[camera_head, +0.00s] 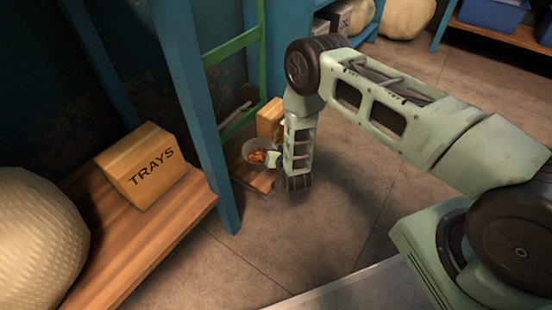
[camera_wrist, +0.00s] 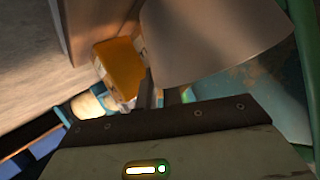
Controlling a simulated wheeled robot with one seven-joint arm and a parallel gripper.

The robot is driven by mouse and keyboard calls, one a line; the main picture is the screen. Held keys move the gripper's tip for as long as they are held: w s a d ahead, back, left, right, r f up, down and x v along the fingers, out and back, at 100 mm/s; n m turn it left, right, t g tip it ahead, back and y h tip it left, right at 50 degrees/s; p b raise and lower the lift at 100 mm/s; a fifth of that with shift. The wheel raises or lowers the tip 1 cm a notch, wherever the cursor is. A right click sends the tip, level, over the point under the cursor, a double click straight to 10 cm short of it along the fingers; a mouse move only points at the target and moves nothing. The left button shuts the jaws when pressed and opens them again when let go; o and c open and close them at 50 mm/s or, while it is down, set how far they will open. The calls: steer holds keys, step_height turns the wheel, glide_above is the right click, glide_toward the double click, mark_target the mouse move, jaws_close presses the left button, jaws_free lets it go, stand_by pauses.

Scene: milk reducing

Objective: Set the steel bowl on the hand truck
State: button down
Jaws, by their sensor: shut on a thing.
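The steel bowl (camera_head: 250,145) is grey with orange-brown contents. In the head view it is low, just left of my gripper (camera_head: 273,158). My gripper is shut on the bowl's side. In the wrist view the bowl's smooth grey outside (camera_wrist: 205,42) fills the upper middle, beside a dark finger of my gripper (camera_wrist: 150,88). The hand truck has a green frame (camera_head: 234,46) and a low brown base (camera_head: 262,183) under the bowl. I cannot tell whether the bowl touches the base. My forearm hides part of the base.
A cardboard box (camera_head: 269,118) stands close behind the bowl; an orange-brown box (camera_wrist: 122,68) shows in the wrist view. A blue shelf post (camera_head: 197,110) is left of the bowl. A TRAYS box (camera_head: 150,165) sits on a wooden shelf. Floor (camera_head: 330,220) is clear on the right.

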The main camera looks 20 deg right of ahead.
step_height(320, 180, down, 3)
steer(key=shift+f+b, duration=0.1)
steer(key=shift+b, duration=0.7)
steer(key=c, duration=1.5)
jaws_free()
steer(key=shift+c, duration=0.2)
steer(key=shift+s+r, duration=0.1)
steer(key=shift+r, duration=0.1)
steer(key=p+v, duration=0.7)
steer(key=v, duration=0.4)
steer(key=shift+s, duration=0.4)
